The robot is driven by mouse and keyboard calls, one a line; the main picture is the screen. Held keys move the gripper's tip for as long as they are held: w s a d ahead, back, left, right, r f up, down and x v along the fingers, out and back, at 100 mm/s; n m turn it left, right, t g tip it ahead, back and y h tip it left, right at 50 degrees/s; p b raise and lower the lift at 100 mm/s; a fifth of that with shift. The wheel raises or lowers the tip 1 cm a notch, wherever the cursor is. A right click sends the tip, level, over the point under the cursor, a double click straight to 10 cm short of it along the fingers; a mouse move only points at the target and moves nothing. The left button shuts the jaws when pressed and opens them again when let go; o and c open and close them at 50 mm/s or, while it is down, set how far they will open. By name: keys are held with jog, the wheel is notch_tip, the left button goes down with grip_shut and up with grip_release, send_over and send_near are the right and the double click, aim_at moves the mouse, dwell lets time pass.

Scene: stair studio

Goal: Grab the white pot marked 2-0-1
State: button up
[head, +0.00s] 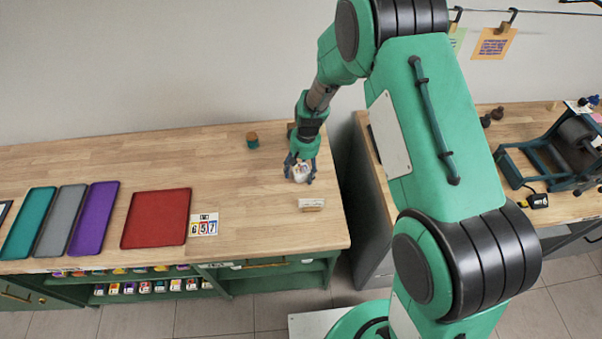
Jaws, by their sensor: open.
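A small white pot (301,173) stands on the right part of the wooden counter. Its marking is too small to read, so I cannot tell whether it says 2-0-1. My gripper (299,178) is directly over the pot, pointing down, with its fingers spread around the pot's sides. The gripper is open. It partly hides the pot, and I cannot tell whether the fingers touch it.
A small white-and-wood block (311,204) lies just in front of the gripper. A teal pot with a brown top (252,140) stands behind left. A number card (204,224) and red tray (157,218) lie left. The counter between is clear.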

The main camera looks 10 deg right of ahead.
aim_at(301, 168)
jog(key=c, duration=1.6)
jog(key=shift+o, duration=0.2)
jog(key=shift+r, duration=0.1)
jog(key=shift+r+p, duration=0.6)
jog(key=shift+r, duration=4.3)
